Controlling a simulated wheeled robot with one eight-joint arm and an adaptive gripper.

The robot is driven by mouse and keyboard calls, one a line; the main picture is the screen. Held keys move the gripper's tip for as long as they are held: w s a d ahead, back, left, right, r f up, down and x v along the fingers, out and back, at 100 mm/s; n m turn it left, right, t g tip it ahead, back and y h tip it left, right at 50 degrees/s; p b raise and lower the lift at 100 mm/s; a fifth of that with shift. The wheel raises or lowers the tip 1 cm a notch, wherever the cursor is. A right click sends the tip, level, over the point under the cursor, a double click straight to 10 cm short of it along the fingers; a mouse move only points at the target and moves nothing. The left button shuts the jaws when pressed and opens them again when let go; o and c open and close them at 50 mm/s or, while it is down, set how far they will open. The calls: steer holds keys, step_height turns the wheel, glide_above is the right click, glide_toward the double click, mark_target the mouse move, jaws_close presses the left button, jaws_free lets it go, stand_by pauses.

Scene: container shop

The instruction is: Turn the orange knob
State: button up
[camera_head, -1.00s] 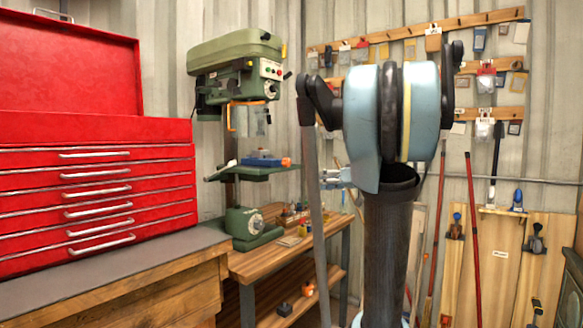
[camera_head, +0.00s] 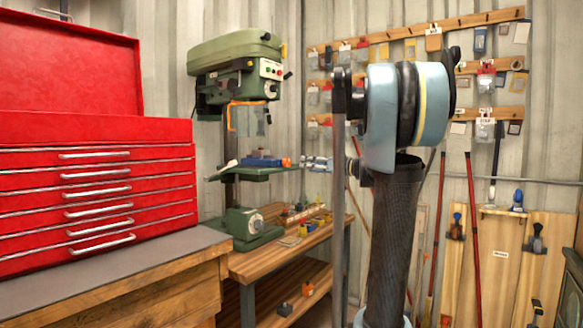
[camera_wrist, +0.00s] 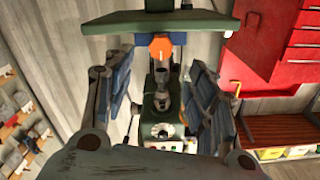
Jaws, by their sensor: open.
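The orange knob (camera_head: 286,162) sits at the right edge of the green drill press table (camera_head: 253,174). My gripper (camera_head: 308,163) is just to the right of the knob, at about its height, and points at it. A small gap seems to lie between them. In the wrist view, which is upside down, the orange knob (camera_wrist: 161,46) shows whole at upper middle, under the table edge (camera_wrist: 155,22). My gripper's fingers (camera_wrist: 160,80) are open and empty, spread left and right of the knob's line. I cannot tell the exact distance to the knob.
A blue vise-like block (camera_head: 262,160) lies on the drill press table. The drill press head (camera_head: 236,72) hangs above. A wooden bench (camera_head: 285,255) with small items is below. A red tool chest (camera_head: 95,195) stands at the left, and hung tools fill the wall at right.

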mark_target(289, 163)
steer(key=x, duration=0.9)
steer(key=shift+w+a, duration=0.2)
steer(key=shift+c, duration=0.2)
steer(key=c, duration=1)
